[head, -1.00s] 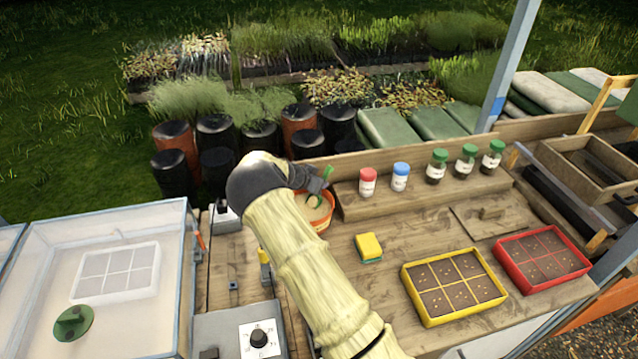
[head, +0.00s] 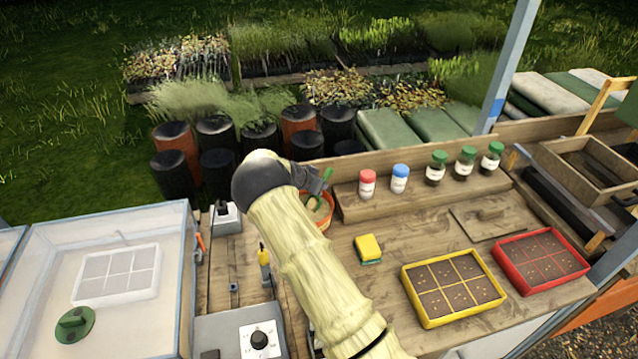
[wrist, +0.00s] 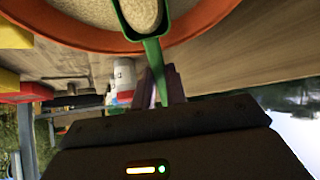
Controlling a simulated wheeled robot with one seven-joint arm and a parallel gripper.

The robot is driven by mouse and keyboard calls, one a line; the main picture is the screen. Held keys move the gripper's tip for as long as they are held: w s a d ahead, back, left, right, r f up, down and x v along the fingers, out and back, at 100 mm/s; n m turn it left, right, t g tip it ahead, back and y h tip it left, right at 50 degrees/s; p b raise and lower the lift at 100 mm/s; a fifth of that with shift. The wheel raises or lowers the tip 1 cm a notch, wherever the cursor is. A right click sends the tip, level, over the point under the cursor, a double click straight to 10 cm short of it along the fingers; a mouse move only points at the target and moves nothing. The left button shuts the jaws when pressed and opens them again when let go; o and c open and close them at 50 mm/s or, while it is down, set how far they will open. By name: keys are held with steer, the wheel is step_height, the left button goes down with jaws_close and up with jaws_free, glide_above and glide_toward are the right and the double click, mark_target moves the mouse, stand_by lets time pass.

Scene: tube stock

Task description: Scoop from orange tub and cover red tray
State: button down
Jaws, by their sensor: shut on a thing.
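The orange tub (head: 322,224) stands on the bench, partly hidden behind my arm. In the wrist view its rim (wrist: 205,30) curves across the top around pale granular material. My gripper (head: 320,187) is shut on the handle of a green scoop (head: 328,176). In the wrist view the scoop (wrist: 154,55) reaches from the jaws (wrist: 160,88) to the tub, and its bowl holds pale grains. I cannot tell whether the bowl touches the material below. The red tray (head: 497,262) at the right has several compartments of brown soil with small specks on top.
A yellow tray (head: 408,284) of soil sits left of the red one. A yellow and green sponge (head: 368,247) lies between tub and trays. Several capped jars (head: 437,168) stand on a raised shelf behind. A clear propagator box (head: 130,215) fills the left.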

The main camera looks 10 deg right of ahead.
steer(key=shift+w+d+r+g+y+p, duration=0.1)
steer(key=shift+r+g+y+p, duration=0.5)
steer(key=shift+p, duration=0.9)
steer(key=shift+r, duration=0.1)
steer(key=shift+r+y+p, duration=0.25)
steer(key=shift+y+p, duration=0.05)
steer(key=shift+p, duration=0.2)
steer(key=shift+f, duration=0.1)
step_height(320, 180, up, 6)
steer(key=g+y+p, duration=0.1)
steer(key=y+p, duration=0.1)
steer(key=p, duration=0.5)
steer(key=shift+g, duration=0.4)
step_height(320, 180, up, 5)
steer(key=g+y+p, duration=0.1)
steer(key=y+p, duration=0.1)
steer(key=p, duration=0.2)
steer(key=shift+g+y, duration=0.3)
